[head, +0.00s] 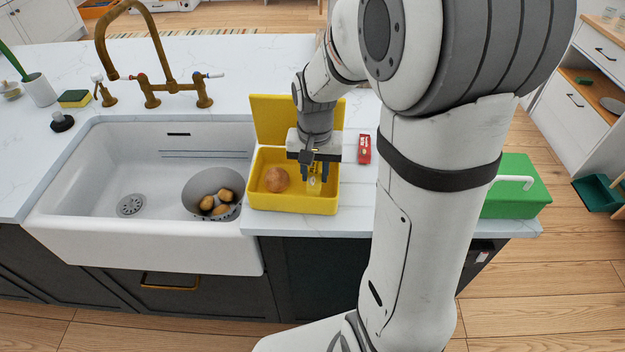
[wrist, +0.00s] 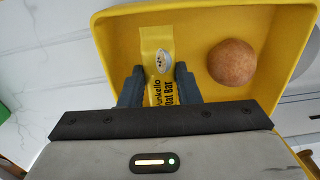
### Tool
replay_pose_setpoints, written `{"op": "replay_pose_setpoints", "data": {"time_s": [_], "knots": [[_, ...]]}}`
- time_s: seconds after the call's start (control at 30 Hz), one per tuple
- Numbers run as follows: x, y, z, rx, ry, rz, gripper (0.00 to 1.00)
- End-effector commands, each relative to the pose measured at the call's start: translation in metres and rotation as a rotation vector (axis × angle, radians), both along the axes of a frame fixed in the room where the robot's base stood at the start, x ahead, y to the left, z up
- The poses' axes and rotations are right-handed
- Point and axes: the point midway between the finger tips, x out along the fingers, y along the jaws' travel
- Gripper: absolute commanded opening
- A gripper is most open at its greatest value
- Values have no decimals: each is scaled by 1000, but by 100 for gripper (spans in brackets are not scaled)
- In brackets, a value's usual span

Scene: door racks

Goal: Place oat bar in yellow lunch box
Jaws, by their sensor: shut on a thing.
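The yellow lunch box (head: 293,204) stands open on the counter right of the sink, its lid raised at the back. The oat bar (wrist: 157,55) is a yellow wrapper with dark lettering and a pale oval picture. My gripper (head: 314,181) points down into the right part of the box. In the wrist view my gripper (wrist: 158,80) is shut on the oat bar, one finger on each side. The bar (head: 314,183) is inside the box's outline; whether it touches the floor of the box I cannot tell. A round brown bun (wrist: 232,62) sits in the box beside it.
A red packet (head: 364,149) lies on the counter right of the box. A green box with a white handle (head: 516,187) stands farther right. The white sink (head: 100,170) holds a grey colander (head: 205,187) with several potatoes. A brass faucet (head: 150,75) rises behind the sink.

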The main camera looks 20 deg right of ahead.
Motion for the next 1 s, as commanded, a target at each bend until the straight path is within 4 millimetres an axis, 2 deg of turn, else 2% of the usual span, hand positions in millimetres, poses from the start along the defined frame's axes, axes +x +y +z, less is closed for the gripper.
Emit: {"op": "replay_pose_setpoints", "data": {"time_s": [0.1,0.2,0.6,0.63,0.87,1.0], "knots": [[-1,0,-21,0,6,0,7],[-1,0,-30,1,4,1,7],[0,1,-37,0,2,2,7],[0,1,-36,0,2,2,31],[0,1,-35,0,2,2,50],[0,1,-35,0,2,2,51]]}}
